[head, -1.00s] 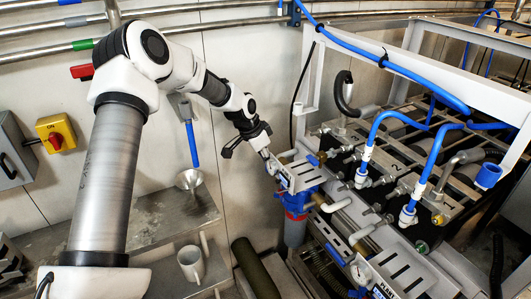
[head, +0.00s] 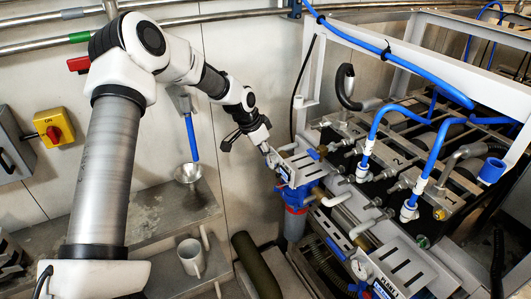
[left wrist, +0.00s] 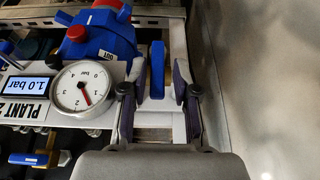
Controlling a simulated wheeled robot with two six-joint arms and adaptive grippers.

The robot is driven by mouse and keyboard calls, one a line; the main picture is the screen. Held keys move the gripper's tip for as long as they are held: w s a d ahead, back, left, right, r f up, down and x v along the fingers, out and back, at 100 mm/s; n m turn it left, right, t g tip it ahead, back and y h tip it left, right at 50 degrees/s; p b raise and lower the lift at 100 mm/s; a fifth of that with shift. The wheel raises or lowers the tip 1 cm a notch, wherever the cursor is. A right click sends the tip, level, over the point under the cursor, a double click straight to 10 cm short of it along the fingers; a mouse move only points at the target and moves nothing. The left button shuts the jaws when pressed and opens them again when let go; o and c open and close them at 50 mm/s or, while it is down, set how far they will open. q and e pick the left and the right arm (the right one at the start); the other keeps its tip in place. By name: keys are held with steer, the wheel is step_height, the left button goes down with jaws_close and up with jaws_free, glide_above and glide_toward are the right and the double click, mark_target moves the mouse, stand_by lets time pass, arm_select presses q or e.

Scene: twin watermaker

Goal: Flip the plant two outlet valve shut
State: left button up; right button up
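In the left wrist view a blue lever (left wrist: 157,68), taken to be the plant two outlet valve handle, stands lengthwise between the fingers of my left gripper (left wrist: 157,88). The fingers are open, with a gap visible on both sides of the lever. An "OUT" label sits on the blue housing (left wrist: 100,35) beside it. In the head view my left gripper (head: 270,154) is at the far-left end of the white plant two panel (head: 303,168); the lever there is hard to make out. My right gripper is not in view.
Left of the fingers in the wrist view are a round gauge (left wrist: 83,88) and a 1.0 bar display (left wrist: 29,86). A second blue handle (left wrist: 29,158) is lower left. In the head view a nearer panel has its own gauge (head: 361,269). A mug (head: 190,257) stands on the shelf.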

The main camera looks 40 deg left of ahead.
arm_select(q)
steer(key=v, duration=0.7)
steer(key=shift+r, duration=0.35)
steer(key=shift+s, duration=0.1)
steer(key=shift+s, duration=0.1)
